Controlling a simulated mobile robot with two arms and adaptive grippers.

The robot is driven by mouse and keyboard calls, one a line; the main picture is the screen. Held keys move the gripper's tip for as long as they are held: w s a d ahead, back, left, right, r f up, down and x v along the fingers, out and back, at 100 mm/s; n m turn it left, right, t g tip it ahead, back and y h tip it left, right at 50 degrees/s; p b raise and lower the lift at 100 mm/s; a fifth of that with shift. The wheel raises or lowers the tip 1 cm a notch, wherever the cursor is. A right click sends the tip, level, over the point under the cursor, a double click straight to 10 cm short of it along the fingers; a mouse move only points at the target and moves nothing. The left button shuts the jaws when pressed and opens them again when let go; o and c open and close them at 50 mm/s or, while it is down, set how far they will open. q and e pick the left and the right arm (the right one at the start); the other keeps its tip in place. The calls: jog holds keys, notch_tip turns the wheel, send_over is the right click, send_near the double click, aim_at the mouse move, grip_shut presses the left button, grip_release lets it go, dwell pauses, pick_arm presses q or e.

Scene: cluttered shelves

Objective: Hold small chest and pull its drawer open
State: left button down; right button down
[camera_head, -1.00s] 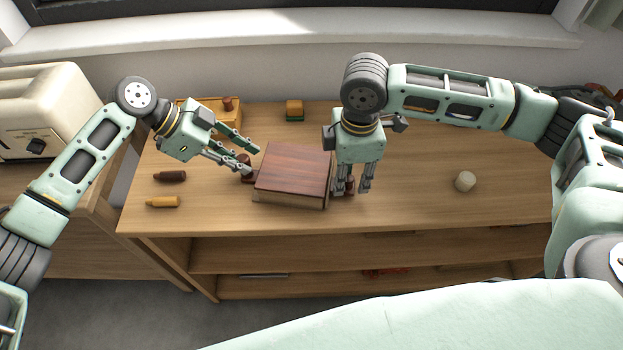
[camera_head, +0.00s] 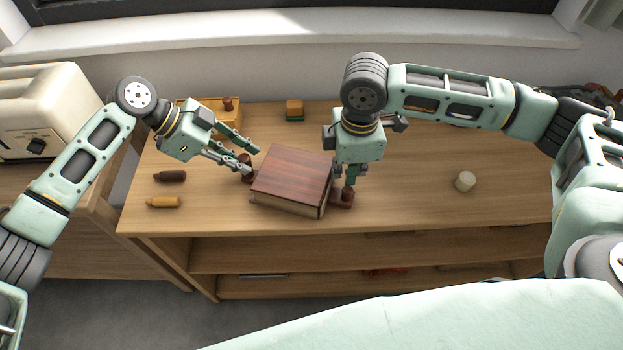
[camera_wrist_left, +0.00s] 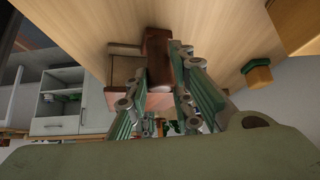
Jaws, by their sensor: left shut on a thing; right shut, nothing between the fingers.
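The small chest (camera_head: 292,175) has a red-brown top and paler sides and lies on the table between my grippers, turned slightly. My left gripper (camera_head: 247,162) is shut on a dark brown piece (camera_head: 246,172) at the chest's left side. In the left wrist view this piece (camera_wrist_left: 158,62) shows by the fingertips, with the chest (camera_wrist_left: 122,80) behind it. My right gripper (camera_head: 350,181) points down at the chest's right side, shut and empty. A dark red-brown handle-like piece (camera_head: 342,200) sits just below its fingertips; contact is unclear. I cannot tell whether the drawer is open.
A dark brown peg (camera_head: 170,176) and a yellow peg (camera_head: 163,202) lie at the left. A wooden tray (camera_head: 222,112) and a yellow-green block (camera_head: 294,110) stand at the back. A pale cylinder (camera_head: 465,181) stands at the right. The table's front right is clear.

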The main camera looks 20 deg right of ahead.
jog(key=shift+s+d, duration=0.8)
jog(key=shift+d, duration=0.3)
jog(key=shift+s+d, duration=0.75)
jog(key=shift+d, duration=0.4)
jog(key=shift+s+d, duration=0.8)
jog(key=shift+d, duration=0.3)
jog(key=shift+s+d, duration=0.85)
jog(key=shift+d, duration=0.35)
jog(key=shift+s+d, duration=0.8)
jog(key=shift+d, duration=0.4)
jog(key=shift+s+d, duration=0.85)
jog(key=shift+d, duration=0.35)
dwell(1.1)
